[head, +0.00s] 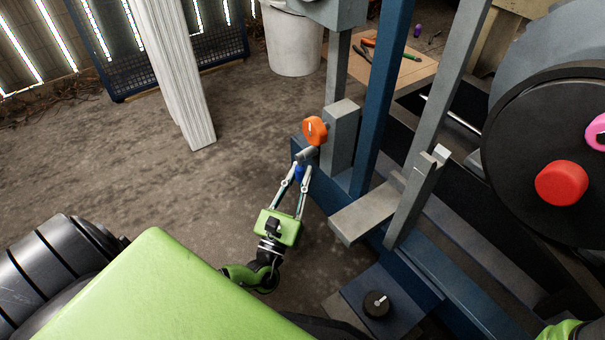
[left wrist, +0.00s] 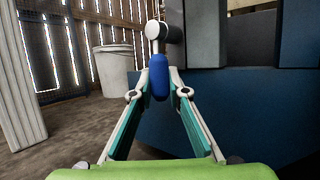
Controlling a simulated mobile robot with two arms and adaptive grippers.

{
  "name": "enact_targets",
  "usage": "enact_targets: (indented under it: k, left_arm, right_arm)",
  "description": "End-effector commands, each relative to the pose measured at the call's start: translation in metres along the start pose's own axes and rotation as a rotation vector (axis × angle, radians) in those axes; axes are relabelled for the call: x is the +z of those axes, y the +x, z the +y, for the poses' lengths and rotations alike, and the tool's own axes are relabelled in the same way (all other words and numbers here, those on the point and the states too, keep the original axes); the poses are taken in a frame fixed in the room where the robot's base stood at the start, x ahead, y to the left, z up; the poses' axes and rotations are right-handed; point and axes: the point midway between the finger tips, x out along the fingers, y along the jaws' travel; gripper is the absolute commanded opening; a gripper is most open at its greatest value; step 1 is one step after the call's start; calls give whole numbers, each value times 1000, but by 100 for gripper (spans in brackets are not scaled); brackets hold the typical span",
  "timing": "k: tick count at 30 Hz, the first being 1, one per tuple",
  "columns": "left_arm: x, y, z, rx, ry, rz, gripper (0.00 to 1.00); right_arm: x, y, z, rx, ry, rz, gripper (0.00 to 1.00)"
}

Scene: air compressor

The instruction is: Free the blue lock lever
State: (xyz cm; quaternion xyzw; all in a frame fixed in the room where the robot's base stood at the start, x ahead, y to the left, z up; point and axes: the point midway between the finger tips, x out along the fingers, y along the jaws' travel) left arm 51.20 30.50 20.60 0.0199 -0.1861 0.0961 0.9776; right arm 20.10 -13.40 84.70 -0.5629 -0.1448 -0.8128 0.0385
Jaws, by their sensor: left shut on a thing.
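The blue lock lever (head: 300,173) is a short blue grip on a grey metal stem, at the near end of the blue machine frame. In the left wrist view the blue grip (left wrist: 159,77) hangs below a light stem and a dark cylinder. My left gripper (head: 301,176) is shut on the blue grip, with a finger on each side of it. It also shows in the left wrist view (left wrist: 159,90). An orange knob (head: 315,130) sits just above the lever. My right gripper does not show; only a bit of green is at the bottom right edge.
The blue and grey machine frame (head: 376,110) stands right of the lever. A red knob (head: 561,183) sits on a black disc at the right. A white bucket (head: 293,42) and a white post (head: 172,70) stand behind. Bare floor lies left of my gripper.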

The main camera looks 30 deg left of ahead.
Motion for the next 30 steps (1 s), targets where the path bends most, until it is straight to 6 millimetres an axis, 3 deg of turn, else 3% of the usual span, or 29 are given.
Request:
enact_targets:
  k: [13,14,15,25,30]
  left_arm:
    - [-1,-1,2,-3,14,-4,0]
    - [-1,-1,2,-3,14,-4,18]
    - [-1,-1,2,-3,14,-4,23]
    - [0,-3,1,-3,10,-4,23]
    - [-2,-23,1,-3,10,0,23]
  right_arm:
    - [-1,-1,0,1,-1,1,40]
    - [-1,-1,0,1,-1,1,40]
    - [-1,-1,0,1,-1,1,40]
    - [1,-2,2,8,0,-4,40]
    - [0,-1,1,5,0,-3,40]
